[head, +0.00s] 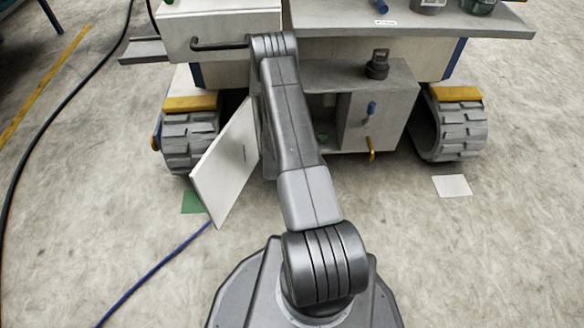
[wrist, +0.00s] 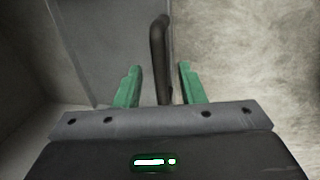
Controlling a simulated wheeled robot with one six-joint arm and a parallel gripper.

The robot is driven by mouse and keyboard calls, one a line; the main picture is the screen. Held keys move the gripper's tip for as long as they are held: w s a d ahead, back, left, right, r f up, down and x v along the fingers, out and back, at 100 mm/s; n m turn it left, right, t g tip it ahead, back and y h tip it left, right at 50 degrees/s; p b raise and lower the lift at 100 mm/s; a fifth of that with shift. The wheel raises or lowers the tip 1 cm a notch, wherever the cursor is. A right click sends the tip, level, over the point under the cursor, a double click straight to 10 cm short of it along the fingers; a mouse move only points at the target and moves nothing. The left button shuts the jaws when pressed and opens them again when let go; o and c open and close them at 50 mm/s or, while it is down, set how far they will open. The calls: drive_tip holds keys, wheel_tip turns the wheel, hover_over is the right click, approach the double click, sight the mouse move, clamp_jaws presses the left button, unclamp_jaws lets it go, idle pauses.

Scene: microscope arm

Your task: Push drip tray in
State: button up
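My gripper (wrist: 160,88) is open in the wrist view, its two green fingers apart. A dark bar-shaped handle (wrist: 158,50) stands between the fingers, with a gap on each side. A grey panel (wrist: 100,45) lies to the left of the handle. In the head view my gripper is hidden behind my arm. A black handle (head: 215,45) crosses the front of a white box there; I cannot tell if it is the handle between my fingers. A thin grey ledge (head: 143,50) juts out left of the box. I cannot tell which part is the drip tray.
A white door panel (head: 226,165) hangs open left of my arm. A grey cabinet (head: 348,118) with a black knob (head: 377,64) stands right of it. Ridged tracks (head: 455,125) flank the machine. A blue cable (head: 150,275) lies on the floor. The floor at right is mostly clear.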

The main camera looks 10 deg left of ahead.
clamp_jaws()
drive_tip(key=shift+w+r+p, duration=0.1)
drive_tip(key=shift+w+p, duration=0.15)
drive_tip(key=shift+p, duration=0.1)
drive_tip(key=w, duration=0.2)
drive_tip(key=w+a, duration=0.1)
drive_tip(key=w, duration=0.1)
drive_tip(key=w+a, duration=0.1)
drive_tip(key=w, duration=0.1)
drive_tip(key=shift+w+f+p, duration=0.15)
drive_tip(key=shift+f+p, duration=0.2)
drive_tip(key=shift+p, duration=0.05)
drive_tip(key=shift+w+r, duration=0.15)
drive_tip(key=shift+w, duration=0.2)
